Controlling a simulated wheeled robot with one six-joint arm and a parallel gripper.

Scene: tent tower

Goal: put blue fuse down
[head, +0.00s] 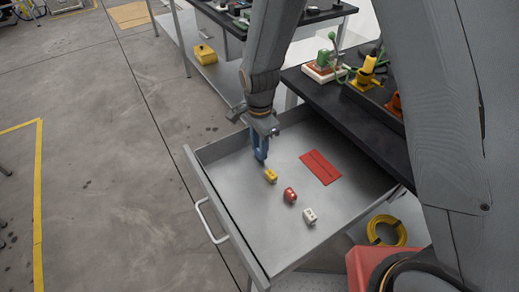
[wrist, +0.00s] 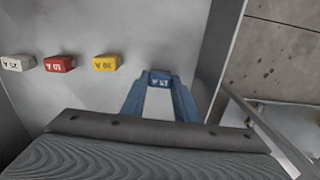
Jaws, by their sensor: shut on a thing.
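My gripper (head: 261,154) points down into the open grey drawer (head: 237,212), near its back left part. In the head view the fuse is hard to tell from the blue fingers. I cannot tell whether it touches the drawer floor. The yellow fuse (head: 270,176) lies just beside my gripper, with the red fuse (head: 290,195) and the white fuse (head: 309,216) further along in a row.
A flat red plate (head: 320,167) lies on the drawer floor, right of the row. The drawer walls surround my gripper. A black workbench (head: 361,116) with tools stands to the right. A yellow cable coil (head: 386,230) lies below it. The drawer floor by the front is bare.

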